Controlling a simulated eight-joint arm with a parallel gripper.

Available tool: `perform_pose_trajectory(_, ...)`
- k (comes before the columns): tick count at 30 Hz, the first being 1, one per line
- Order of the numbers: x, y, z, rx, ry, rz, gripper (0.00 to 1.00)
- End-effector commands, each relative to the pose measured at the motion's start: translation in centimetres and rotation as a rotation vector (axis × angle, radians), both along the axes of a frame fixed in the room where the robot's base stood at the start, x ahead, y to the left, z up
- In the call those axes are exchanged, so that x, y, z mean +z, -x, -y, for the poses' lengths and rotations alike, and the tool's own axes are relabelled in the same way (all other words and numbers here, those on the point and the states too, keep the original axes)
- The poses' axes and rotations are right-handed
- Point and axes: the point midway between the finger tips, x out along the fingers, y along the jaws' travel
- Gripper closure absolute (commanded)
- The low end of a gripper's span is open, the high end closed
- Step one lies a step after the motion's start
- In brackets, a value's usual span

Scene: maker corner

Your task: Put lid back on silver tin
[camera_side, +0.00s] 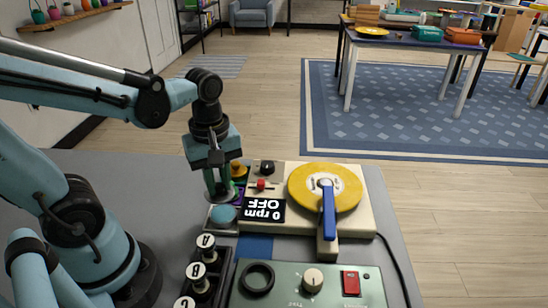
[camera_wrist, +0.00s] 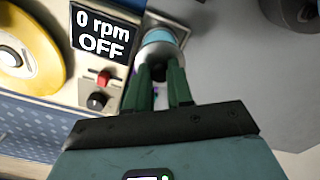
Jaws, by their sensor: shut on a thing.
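The silver tin (camera_side: 212,223) stands at the front left corner of the cream turntable base, with a round light-blue surface showing at its top. In the wrist view, a silvery round piece with a pale blue band (camera_wrist: 160,36) shows just beyond my fingertips. My gripper (camera_side: 218,193) points down just behind the tin in the side view. In the wrist view, my gripper (camera_wrist: 160,72) is shut on a small dark piece between its green fingers, which looks like a lid's knob. The fingers hide most of it, and I cannot tell whether the lid touches the tin.
The yellow turntable (camera_side: 312,187) with a blue arm (camera_side: 328,212) stands right of the tin; its display (camera_side: 262,210) reads 0 rpm OFF. A yellow piece (camera_side: 238,169) stands behind.

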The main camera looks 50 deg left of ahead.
Motion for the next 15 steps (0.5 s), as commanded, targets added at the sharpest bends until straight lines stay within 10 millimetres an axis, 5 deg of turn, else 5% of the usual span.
perform_pose_trajectory(15, -4.3, -0.1, 0.0, -0.002, 0.0, 0.0, 1.0)
